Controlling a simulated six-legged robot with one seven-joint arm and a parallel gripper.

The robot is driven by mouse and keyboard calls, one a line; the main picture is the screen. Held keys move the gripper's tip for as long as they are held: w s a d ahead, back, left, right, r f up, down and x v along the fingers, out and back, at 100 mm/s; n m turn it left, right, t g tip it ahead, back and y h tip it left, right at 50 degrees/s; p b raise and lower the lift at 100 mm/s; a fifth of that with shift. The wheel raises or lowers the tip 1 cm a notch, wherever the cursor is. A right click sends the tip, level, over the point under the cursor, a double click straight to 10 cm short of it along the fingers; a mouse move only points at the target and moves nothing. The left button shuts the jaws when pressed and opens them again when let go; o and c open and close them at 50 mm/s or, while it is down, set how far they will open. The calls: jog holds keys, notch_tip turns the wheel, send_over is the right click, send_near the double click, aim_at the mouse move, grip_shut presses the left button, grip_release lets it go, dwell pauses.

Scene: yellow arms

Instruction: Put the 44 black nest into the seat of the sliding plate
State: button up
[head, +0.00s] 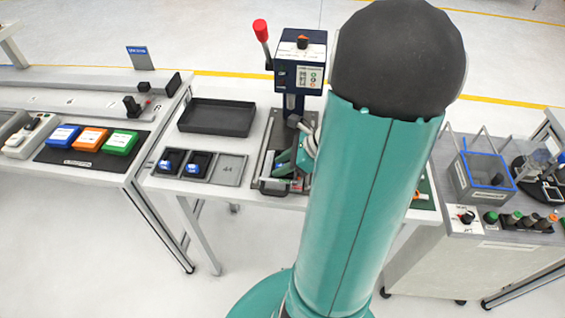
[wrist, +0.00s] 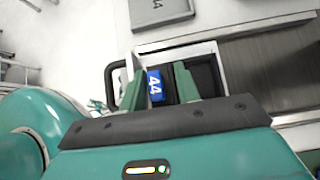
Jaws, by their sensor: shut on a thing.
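The 44 black nest (wrist: 154,87), with a blue label reading 44, is between the green fingers of my gripper (wrist: 160,84) in the wrist view. My gripper is shut on it. They are over the white-edged sliding plate (wrist: 146,47), which has a dark handle on its left. The fingers hide much of the nest and the seat, and I cannot tell whether the nest touches the seat. In the head view my gripper (head: 286,164) is low at the sliding plate (head: 275,188), in front of the press, partly hidden by my arm.
A blue press (head: 300,60) with a red-knobbed lever stands behind the plate. To the left, two nests (head: 183,163) with blue labels sit beside an empty grey place marked 44 (head: 230,170). An empty black tray (head: 217,117) lies behind them.

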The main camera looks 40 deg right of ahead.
jog(key=shift+f, duration=0.35)
jog(key=o, duration=1.2)
jog(key=shift+a, duration=0.1)
jog(key=v, duration=1.4)
jog(key=shift+w, duration=0.15)
